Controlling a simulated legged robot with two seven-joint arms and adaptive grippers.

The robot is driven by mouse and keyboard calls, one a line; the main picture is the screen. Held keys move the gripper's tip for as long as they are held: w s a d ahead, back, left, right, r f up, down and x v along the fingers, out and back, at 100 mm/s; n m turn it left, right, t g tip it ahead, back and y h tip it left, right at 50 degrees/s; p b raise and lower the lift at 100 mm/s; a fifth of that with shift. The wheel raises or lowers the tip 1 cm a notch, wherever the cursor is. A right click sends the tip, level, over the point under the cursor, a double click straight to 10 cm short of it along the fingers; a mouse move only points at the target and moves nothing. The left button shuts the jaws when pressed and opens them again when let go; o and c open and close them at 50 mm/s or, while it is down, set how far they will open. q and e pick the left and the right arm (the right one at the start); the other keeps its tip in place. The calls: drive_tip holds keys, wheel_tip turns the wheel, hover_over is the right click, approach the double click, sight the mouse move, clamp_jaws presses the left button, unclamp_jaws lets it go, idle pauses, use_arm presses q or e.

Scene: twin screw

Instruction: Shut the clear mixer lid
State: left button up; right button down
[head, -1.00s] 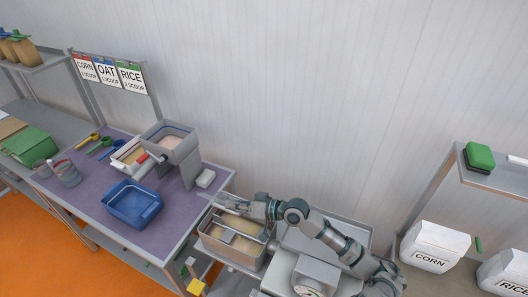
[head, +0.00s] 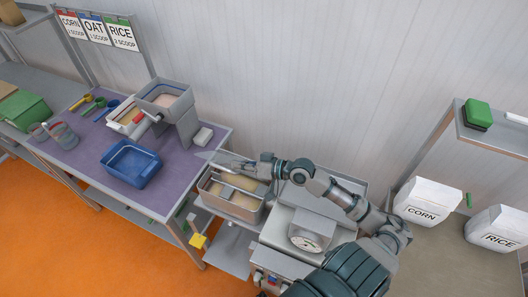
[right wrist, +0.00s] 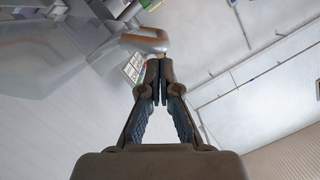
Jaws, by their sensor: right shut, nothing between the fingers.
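The mixer (head: 228,207) is a grey metal trough with bars across pale contents, and its top looks uncovered in the head view. The clear lid (head: 222,156) seems to be the faint see-through panel standing raised at the trough's back edge; its outline is hard to make out. In the right wrist view a large see-through panel (right wrist: 45,75) fills the left side. My right gripper (head: 228,166) is over the back of the trough, close to the panel. In the right wrist view its fingers (right wrist: 159,65) are together and empty. My left gripper is out of view.
A purple-topped table (head: 90,150) at left holds a blue bin (head: 131,162), scoops and a grey hopper (head: 164,95). A scale (head: 305,238) stands right of the mixer. CORN (head: 428,205) and RICE (head: 496,232) bags sit at right.

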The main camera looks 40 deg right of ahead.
drive_tip(key=v, duration=0.8)
drive_tip(key=shift+s+d, duration=0.2)
drive_tip(key=shift+d+r, duration=0.1)
drive_tip(key=shift+r, duration=0.2)
drive_tip(key=w+a+p, duration=0.1)
drive_tip(key=w+p, duration=0.1)
drive_tip(key=w, duration=0.1)
drive_tip(key=w+a+r+p, duration=0.1)
drive_tip(key=w+a+p, duration=0.1)
drive_tip(key=w, duration=0.1)
drive_tip(key=w+a+p, duration=0.1)
drive_tip(key=w+p, duration=0.1)
drive_tip(key=w, duration=0.2)
drive_tip(key=shift+w+a+r, duration=0.1)
drive_tip(key=shift+a+r, duration=0.15)
drive_tip(key=shift+a, duration=0.05)
drive_tip(key=shift+s+a+f+p, duration=0.1)
drive_tip(key=shift+a+f+p, duration=0.3)
drive_tip(key=shift+a+f, duration=0.45)
drive_tip(key=shift+s+a+f+p, duration=0.15)
drive_tip(key=shift+a+f+p, duration=0.25)
drive_tip(key=shift+f, duration=0.8)
